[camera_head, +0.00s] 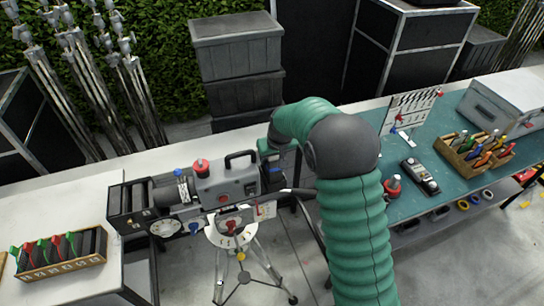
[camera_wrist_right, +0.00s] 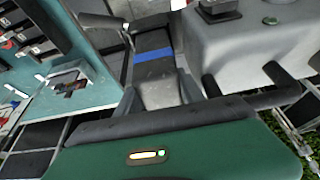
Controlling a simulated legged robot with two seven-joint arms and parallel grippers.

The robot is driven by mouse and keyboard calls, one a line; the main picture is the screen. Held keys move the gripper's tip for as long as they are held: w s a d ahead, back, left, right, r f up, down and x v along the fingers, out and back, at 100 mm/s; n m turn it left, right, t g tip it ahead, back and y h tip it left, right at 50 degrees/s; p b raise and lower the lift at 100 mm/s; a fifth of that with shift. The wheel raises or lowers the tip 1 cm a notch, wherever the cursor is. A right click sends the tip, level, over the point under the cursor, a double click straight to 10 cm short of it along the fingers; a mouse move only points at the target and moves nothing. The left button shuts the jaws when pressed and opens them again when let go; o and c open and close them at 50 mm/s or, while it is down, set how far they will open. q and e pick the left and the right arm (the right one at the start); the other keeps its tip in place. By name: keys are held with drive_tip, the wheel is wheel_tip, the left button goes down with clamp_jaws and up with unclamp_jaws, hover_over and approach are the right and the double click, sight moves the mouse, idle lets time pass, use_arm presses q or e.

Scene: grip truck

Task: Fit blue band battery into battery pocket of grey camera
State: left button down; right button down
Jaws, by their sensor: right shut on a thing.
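The grey camera (camera_head: 228,182) stands on a tripod at the middle of the head view, with a black handle and a red knob on top. Its grey body (camera_wrist_right: 245,48) fills the upper right of the wrist view. My right gripper (camera_head: 271,170) is at the camera's right end, shut on the blue band battery (camera_wrist_right: 155,70). The battery is dark grey with a blue stripe across it, and lies between the fingers close beside the camera body. In the head view a bit of blue shows below the gripper. The battery pocket is not clearly visible. My left gripper is not in view.
A teal-topped bench (camera_head: 405,205) at right holds a wooden tool box (camera_head: 475,155), a meter and a clapperboard (camera_head: 410,108). A white table (camera_head: 50,215) at left holds a rack of batteries (camera_head: 60,268). Grey crates (camera_head: 237,50) are stacked behind the camera.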

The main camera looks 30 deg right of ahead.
drive_tip(key=shift+f+b, duration=0.95)
drive_tip(key=shift+f, duration=0.45)
drive_tip(key=c, duration=0.9)
unclamp_jaws()
drive_tip(key=shift+o, duration=1.3)
drive_tip(key=shift+r, duration=0.1)
drive_tip(key=shift+s+r, duration=0.15)
drive_tip(key=shift+r, duration=0.15)
drive_tip(key=b+v, duration=0.3)
drive_tip(key=v, duration=1.3)
drive_tip(key=shift+b, duration=0.4)
